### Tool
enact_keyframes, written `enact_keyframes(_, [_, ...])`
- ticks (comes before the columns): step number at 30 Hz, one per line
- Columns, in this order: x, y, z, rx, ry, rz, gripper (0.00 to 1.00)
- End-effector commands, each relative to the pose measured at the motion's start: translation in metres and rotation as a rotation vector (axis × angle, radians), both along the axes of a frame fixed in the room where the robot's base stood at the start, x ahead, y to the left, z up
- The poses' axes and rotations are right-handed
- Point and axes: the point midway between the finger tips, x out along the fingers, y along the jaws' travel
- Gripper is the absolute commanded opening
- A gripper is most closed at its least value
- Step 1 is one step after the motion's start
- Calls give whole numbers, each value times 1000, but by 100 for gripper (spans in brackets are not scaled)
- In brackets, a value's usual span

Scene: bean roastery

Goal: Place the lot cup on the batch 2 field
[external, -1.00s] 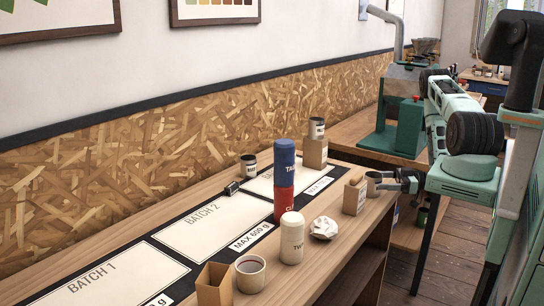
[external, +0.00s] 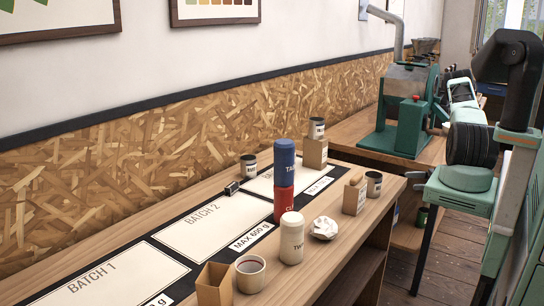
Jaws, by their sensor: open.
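The batch 2 field (external: 210,222) is a pale, black-bordered panel on the bench with nothing standing on its middle. Several small dark-and-light labelled cups are in view, and I cannot read which is the lot cup. One cup (external: 374,184) stands at the bench's right end beside a cardboard box. Another cup (external: 248,167) stands at the back, near the wall. A third cup (external: 317,129) stands on a cardboard block. My gripper does not show; only my arm's upper links are in view at the right, away from the bench.
A blue tin (external: 284,163) stands on a red tin (external: 284,205) at the field's right. A cream canister (external: 291,240), crumpled paper (external: 323,228), a bowl-like cup (external: 250,272) and an open carton (external: 214,285) line the front. A black object (external: 232,188) lies at the field's back corner.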

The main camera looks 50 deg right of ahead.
Motion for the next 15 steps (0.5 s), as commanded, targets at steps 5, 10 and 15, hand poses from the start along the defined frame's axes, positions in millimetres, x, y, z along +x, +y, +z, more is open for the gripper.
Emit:
enact_keyframes(5, [-1, 1, -1, 1, 0, -11, 80])
enact_keyframes(10, [-12, 18, -10, 6, -1, -149, 80])
enact_keyframes(15, [-15, 33, -8, 3, 0, -251, 80])
